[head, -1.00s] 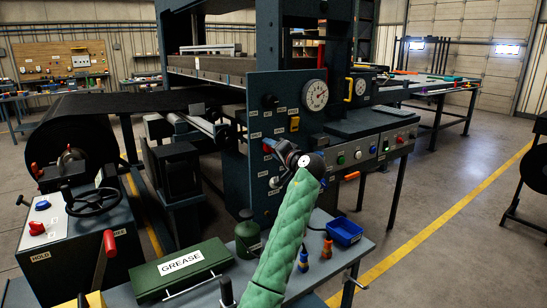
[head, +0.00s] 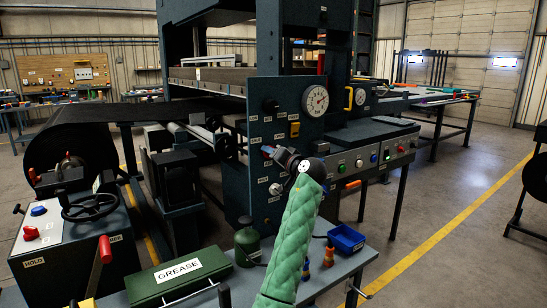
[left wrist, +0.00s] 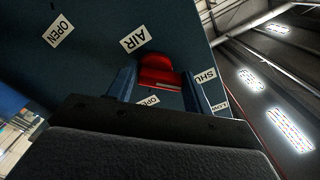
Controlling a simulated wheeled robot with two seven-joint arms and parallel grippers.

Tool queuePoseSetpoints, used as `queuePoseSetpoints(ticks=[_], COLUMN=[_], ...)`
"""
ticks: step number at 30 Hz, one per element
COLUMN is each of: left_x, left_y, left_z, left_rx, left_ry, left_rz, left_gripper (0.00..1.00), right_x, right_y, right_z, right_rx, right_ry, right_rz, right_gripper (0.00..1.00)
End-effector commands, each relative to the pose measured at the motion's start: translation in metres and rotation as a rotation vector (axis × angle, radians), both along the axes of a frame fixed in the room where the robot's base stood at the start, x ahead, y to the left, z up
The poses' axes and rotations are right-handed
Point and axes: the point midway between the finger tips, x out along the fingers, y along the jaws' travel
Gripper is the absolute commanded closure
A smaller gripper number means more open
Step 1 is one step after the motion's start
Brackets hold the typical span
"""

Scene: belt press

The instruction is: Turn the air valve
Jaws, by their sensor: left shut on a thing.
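The air valve has a red handle (left wrist: 160,72) on the dark blue press panel (left wrist: 95,60), beside an "AIR" label (left wrist: 134,39) in the left wrist view. My left gripper's two blue-grey fingers (left wrist: 159,88) stand on either side of the handle and are shut on it. In the head view my left gripper (head: 272,153) is at the panel's lower left, with a bit of red showing at its tip. The wrist and green-sleeved arm hide part of the panel there. My right gripper is in neither view.
A pressure gauge (head: 315,100) sits higher on the panel. A row of buttons (head: 358,159) is to the right. Below are a green grease box (head: 165,284), a green canister (head: 247,241) and a blue bin (head: 346,239) on a bench. Open floor lies at right.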

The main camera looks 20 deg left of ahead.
Motion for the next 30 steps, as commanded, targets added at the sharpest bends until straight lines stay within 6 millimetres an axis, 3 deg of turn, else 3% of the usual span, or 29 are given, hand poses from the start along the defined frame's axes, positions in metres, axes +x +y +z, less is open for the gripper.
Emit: queuePoseSetpoints(ticks=[3, 4, 6, 17, 30], left_x=[0.000, 0.000, 0.000, -0.002, -0.039], left_y=[0.000, 0.000, 0.000, -0.003, -0.051], left_z=[0.000, 0.000, 0.000, -0.001, -0.002], left_rx=[-0.001, 0.000, -0.001, -0.001, -0.001], left_ry=[-0.001, -0.001, -0.001, 0.000, 0.001], left_rz=[0.000, 0.001, 0.000, -0.001, -0.001], left_gripper=[0.72, 0.43, 0.30, 0.30, 0.30], right_x=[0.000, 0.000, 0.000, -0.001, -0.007], right_y=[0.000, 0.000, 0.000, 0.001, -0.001], right_z=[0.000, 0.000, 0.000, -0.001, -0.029], right_rx=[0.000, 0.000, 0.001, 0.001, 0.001], right_ry=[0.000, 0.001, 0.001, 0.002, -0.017], right_rz=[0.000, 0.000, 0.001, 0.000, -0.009], right_gripper=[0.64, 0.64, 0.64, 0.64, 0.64])
